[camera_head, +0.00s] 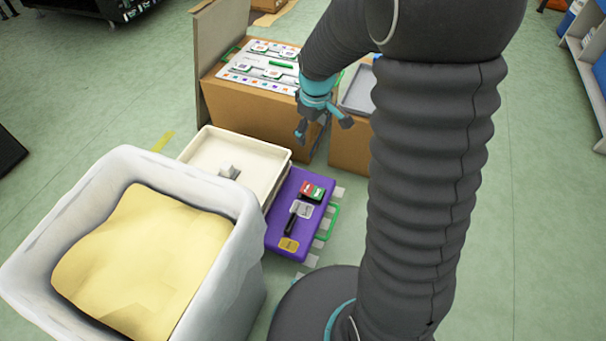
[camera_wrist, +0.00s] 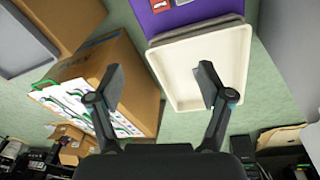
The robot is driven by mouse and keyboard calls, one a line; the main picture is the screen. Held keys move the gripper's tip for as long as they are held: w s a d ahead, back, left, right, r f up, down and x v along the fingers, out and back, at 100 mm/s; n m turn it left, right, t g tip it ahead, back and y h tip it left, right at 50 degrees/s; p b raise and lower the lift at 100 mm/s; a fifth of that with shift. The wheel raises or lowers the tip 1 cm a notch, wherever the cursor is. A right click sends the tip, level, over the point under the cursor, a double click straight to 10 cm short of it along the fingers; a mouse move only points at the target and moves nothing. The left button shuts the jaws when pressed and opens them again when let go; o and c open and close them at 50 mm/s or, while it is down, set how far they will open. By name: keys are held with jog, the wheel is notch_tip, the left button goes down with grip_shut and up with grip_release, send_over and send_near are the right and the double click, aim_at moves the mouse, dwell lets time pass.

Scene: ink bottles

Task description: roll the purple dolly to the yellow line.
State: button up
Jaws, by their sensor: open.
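The purple dolly (camera_head: 285,233) sits low on the floor right of the big white bin, with a green handle (camera_head: 331,222) on its right side. Red, green, black and yellow items or labels show on its top. In the wrist view its purple top (camera_wrist: 150,22) shows at the upper edge. A short yellow line (camera_head: 163,141) is on the floor, left of and beyond the cream tray, partly hidden. My gripper (camera_head: 325,131) is open and empty, above the gap near the cardboard boxes, apart from the dolly. It also shows in the wrist view (camera_wrist: 161,77).
A cream tray (camera_head: 205,143) adjoins the dolly's far end, with a small grey object in it. A white bin (camera_head: 240,260) with yellow contents stands close left. A cardboard box (camera_head: 245,105) with a label sheet and another with a grey tray (camera_head: 357,92) stand beyond. Floor at right is clear.

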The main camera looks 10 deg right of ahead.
aim_at(305, 187)
jog(key=w+f+n, duration=0.1)
jog(key=f, duration=1)
jog(key=w+f+n+g, duration=0.1)
jog(key=w+f, duration=0.1)
jog(key=f, duration=0.8)
jog(key=w+f+n+b, duration=0.1)
jog(key=w+f, duration=0.1)
jog(key=f, duration=0.9)
jog(key=shift+w+a+f+n+g, duration=0.2)
jog(key=shift+f+n+g, duration=0.1)
jog(key=shift+f+g, duration=0.1)
